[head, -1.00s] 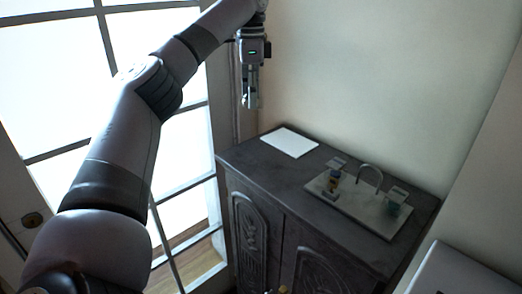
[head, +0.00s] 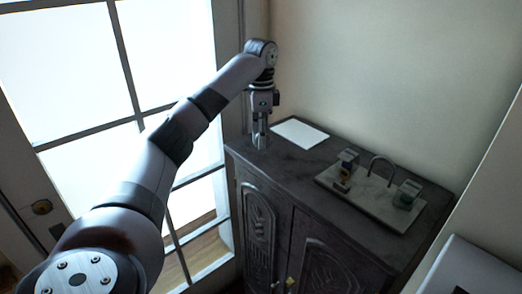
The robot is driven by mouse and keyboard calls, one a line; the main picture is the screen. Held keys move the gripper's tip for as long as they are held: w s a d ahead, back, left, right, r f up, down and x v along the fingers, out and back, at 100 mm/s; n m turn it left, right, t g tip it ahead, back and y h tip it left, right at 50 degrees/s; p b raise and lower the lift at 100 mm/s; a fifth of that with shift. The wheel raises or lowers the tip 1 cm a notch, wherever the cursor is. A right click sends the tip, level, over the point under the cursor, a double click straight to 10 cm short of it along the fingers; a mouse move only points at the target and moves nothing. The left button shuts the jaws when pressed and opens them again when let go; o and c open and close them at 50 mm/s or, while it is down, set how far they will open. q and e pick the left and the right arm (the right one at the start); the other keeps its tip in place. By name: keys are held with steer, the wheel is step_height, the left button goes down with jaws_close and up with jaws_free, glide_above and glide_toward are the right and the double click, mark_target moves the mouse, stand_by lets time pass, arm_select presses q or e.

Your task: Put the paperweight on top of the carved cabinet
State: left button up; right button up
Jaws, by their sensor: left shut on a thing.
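The carved cabinet (head: 290,185) is dark, with carved doors, and stands against the wall in the head view. My left gripper (head: 260,142) points down at the far left corner of its top, beside the white sheet. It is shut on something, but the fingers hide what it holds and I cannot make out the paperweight. I cannot tell whether the fingertips or the held thing touch the cabinet top. My right gripper is not in view.
A white flat sheet (head: 300,133) lies at the back of the cabinet top. A grey tray (head: 385,207) with a curved handle and small jars lies to the right. The cabinet top between them is clear. A white surface (head: 470,270) is at the lower right. A glazed door (head: 70,75) is at left.

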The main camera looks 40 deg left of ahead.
mark_target(261, 157)
arm_select(q)
steer(key=shift+f, duration=0.65)
step_height(261, 157, down, 2)
steer(key=shift+f+p, duration=0.1)
steer(key=shift+p, duration=0.35)
steer(key=shift+f, duration=0.55)
steer(key=o, duration=1.4)
steer(key=shift+c, duration=0.2)
